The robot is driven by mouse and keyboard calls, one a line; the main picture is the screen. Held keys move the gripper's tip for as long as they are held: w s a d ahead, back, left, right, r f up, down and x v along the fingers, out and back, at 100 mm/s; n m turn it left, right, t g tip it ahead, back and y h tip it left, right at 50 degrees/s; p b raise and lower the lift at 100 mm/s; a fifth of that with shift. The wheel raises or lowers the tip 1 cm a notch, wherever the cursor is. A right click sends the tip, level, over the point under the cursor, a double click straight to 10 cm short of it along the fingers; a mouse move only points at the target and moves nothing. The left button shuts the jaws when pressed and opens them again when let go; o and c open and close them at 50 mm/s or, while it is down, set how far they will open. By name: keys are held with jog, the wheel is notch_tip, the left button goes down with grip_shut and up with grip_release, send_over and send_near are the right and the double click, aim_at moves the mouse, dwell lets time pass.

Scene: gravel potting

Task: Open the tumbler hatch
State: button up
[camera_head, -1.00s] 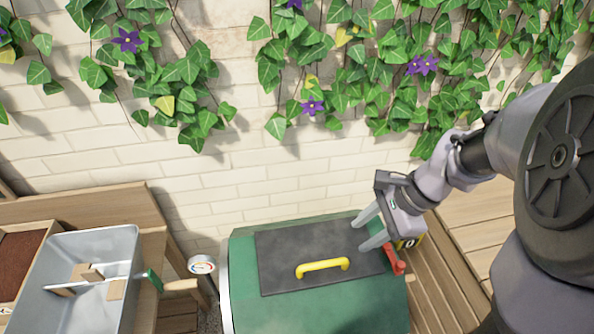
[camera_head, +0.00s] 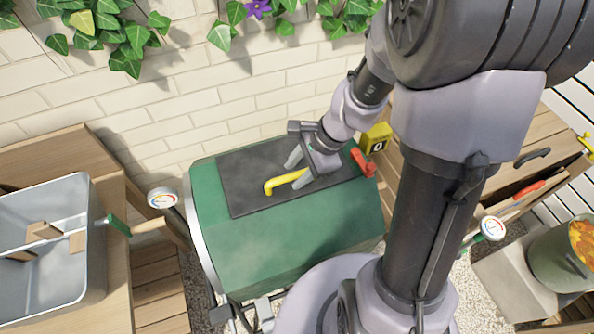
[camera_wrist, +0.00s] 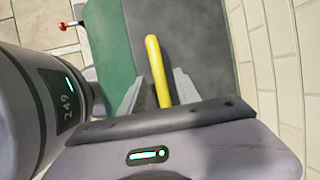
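The green tumbler (camera_head: 285,240) stands against the wall in the head view. Its dark grey hatch (camera_head: 240,165) lies flat in the top, and looks closed. A yellow bar handle (camera_head: 272,187) is on the hatch, its right part partly hidden by my gripper. My gripper (camera_head: 296,172) is over the handle. In the wrist view, the fingers of my gripper (camera_wrist: 157,88) stand apart, one on each side of the yellow handle (camera_wrist: 154,62), with gaps showing. A red latch-like part (camera_head: 362,162) is at the hatch's right edge.
A grey bin (camera_head: 85,240) with wooden pieces stands on the bench at left. A round gauge (camera_head: 162,197) is left of the tumbler. A yellow box marked 0 (camera_head: 376,138) is behind its right end. A pot (camera_head: 560,262) stands at far right.

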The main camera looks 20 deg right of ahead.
grip_shut()
dwell(1.3)
